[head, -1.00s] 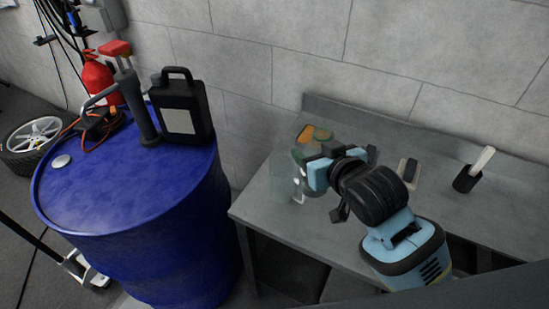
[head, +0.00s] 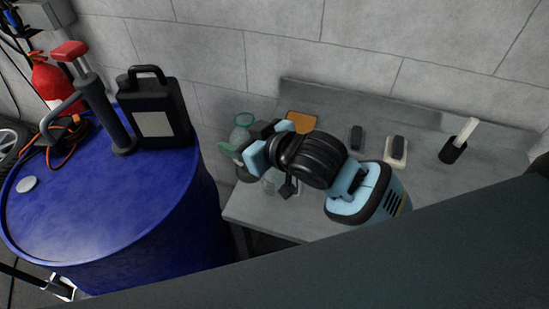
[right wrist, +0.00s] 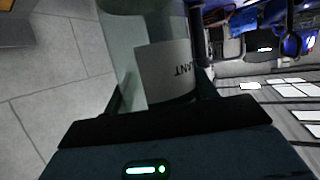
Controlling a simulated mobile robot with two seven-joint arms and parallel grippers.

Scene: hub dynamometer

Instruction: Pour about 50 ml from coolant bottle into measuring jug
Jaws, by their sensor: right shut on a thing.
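My right gripper (head: 262,146) is shut on the coolant bottle (head: 240,140), a see-through, greenish container, near the left end of the grey bench. The gripper and wrist hide part of it. In the right wrist view the bottle (right wrist: 125,45) fills the space beyond the jaws, and its pale label (right wrist: 165,75) ends in "ANT", turned over. A clear vessel, seemingly the measuring jug (head: 270,184), shows faintly below the gripper, mostly hidden. I cannot tell how much liquid either holds, or whether any is flowing. My left gripper is not in view.
The bench (head: 420,190) is largely clear. Left stand a blue drum (head: 110,205), black canister (head: 155,112) and hand pump (head: 105,115).

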